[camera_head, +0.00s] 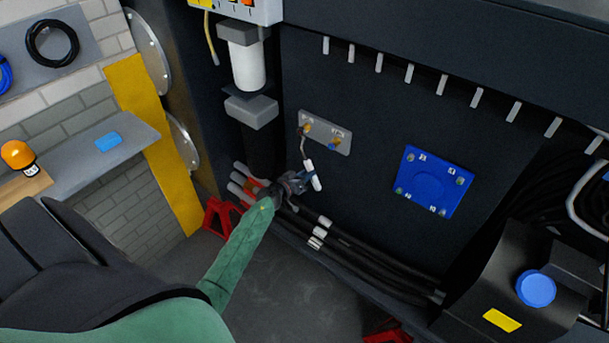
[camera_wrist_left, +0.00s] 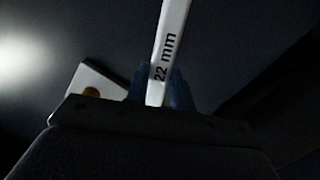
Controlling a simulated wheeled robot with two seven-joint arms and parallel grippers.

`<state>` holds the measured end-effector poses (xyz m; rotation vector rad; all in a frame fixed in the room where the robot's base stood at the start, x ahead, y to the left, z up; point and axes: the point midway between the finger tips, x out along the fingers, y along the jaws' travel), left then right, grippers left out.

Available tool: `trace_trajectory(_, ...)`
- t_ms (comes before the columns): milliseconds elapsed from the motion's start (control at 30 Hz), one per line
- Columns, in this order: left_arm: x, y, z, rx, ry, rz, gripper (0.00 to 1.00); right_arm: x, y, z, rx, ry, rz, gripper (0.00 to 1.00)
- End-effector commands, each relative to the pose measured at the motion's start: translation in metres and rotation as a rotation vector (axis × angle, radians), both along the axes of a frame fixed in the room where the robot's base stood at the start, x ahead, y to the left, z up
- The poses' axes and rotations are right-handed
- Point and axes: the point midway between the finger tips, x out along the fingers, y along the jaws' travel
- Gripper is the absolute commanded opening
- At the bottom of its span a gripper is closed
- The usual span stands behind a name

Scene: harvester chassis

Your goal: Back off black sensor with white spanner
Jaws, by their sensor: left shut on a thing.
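My left gripper (camera_head: 299,183) is shut on the white spanner (camera_head: 313,176) in front of the dark chassis wall. In the left wrist view the spanner's white shaft (camera_wrist_left: 168,48), marked "22 mm", rises from between the fingers and its upper end is out of frame. Above the gripper, a grey plate (camera_head: 318,122) carries two small brass fittings. The left fitting (camera_head: 307,127) has a thin cable hanging down towards my gripper; the right fitting (camera_head: 334,146) has a blue part. I cannot tell which is the black sensor. The spanner appears below both. My right gripper is not in view.
A blue square plate (camera_head: 434,183) is on the wall to the right. Black hoses (camera_head: 352,250) run along below the gripper. A white-bodied filter (camera_head: 248,66) hangs upper left. A red stand (camera_head: 219,216) is on the floor. A shelf (camera_head: 97,160) is at left.

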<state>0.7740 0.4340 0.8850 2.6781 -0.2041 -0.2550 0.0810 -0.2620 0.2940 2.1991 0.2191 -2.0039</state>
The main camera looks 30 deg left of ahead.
Motion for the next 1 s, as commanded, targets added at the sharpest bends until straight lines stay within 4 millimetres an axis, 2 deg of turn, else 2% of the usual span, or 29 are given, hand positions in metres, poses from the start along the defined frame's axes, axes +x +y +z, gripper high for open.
trace_trajectory(100,0.000,-0.006,0.004,-0.043,0.004,-0.001,0.00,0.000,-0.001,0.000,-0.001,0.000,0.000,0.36)
trace_trajectory(533,-0.001,0.000,0.001,-0.002,-0.001,0.001,0.00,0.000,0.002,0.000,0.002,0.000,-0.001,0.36)
trace_trajectory(1000,-0.018,0.002,0.001,-0.002,0.000,0.000,0.00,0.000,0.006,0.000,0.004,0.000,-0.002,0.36)
